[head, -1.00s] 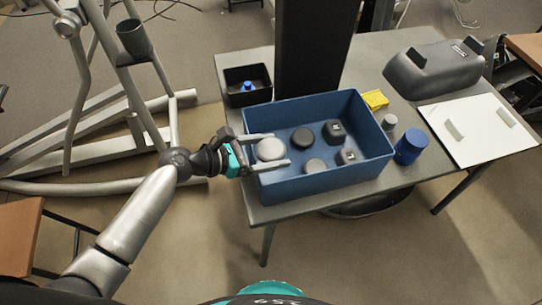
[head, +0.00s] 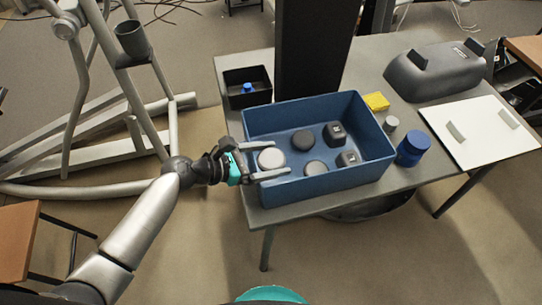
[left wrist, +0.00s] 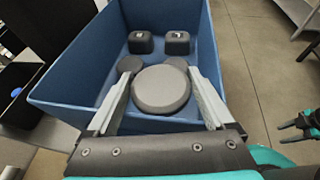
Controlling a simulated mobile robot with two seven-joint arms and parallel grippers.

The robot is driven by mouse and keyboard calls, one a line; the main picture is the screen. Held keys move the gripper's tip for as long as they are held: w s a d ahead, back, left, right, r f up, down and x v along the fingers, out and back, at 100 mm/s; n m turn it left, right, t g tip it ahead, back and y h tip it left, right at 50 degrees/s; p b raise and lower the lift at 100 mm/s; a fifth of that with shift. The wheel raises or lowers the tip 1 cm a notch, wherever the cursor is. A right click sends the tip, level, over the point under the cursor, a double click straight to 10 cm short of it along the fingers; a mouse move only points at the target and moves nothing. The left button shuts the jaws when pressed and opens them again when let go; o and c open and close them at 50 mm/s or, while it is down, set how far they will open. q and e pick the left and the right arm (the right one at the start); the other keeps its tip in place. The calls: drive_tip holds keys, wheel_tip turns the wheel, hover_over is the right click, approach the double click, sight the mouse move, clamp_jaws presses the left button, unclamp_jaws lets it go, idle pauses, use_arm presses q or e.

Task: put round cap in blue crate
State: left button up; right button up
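The round cap (head: 271,158) is a light grey disc inside the left part of the blue crate (head: 376,143). My left gripper (head: 282,158) reaches over the crate's left wall, with one finger on each side of the cap. In the left wrist view the cap (left wrist: 161,90) fills the space between the fingers and looks close to the camera, above the crate floor. Whether its underside touches the floor is hidden. My right gripper (left wrist: 290,130) shows small at the right edge of the left wrist view, its fingers apart and empty.
Two darker round caps (head: 302,140) and two dark square pieces (head: 334,133) lie in the crate. A black bin (head: 236,98), a blue jar (head: 411,150), a small grey cylinder (head: 390,124) and a yellow block (head: 376,102) stand around it. A dark column (head: 312,50) rises behind.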

use_arm(q)
drive_tip(key=shift+o, duration=0.5)
drive_tip(key=shift+a+f, duration=0.1)
drive_tip(key=shift+f, duration=0.05)
drive_tip(key=shift+r, duration=0.4)
drive_tip(key=p+v, duration=0.2)
drive_tip(key=v, duration=1)
drive_tip(key=shift+r, duration=0.3)
drive_tip(key=s+a+f+m+g+y, duration=0.1)
drive_tip(key=s+a+f+m+y, duration=0.25)
drive_tip(key=f, duration=0.65)
drive_tip(key=s+a+f+m+g+y, duration=0.1)
drive_tip(key=s+a+f+m+y, duration=0.25)
drive_tip(key=f, duration=0.55)
drive_tip(key=s+a+f+m+y, duration=0.2)
drive_tip(key=s+a+f+m, duration=0.15)
drive_tip(key=f, duration=0.65)
drive_tip(key=s+d+f+m+g+y, duration=0.1)
drive_tip(key=s+f+m, duration=0.3)
drive_tip(key=s+m, duration=0.4)
drive_tip(key=s+d+f+m+g+y, duration=0.1)
drive_tip(key=s+d+f+m+g, duration=0.1)
drive_tip(key=s+f+m, duration=0.3)
drive_tip(key=s+m, duration=0.3)
drive_tip(key=s, duration=0.4)
drive_tip(key=shift+s+d+f+g+y, duration=0.2)
drive_tip(key=shift+s+d+g+y, duration=0.1)
drive_tip(key=shift+s+d+y, duration=0.1)
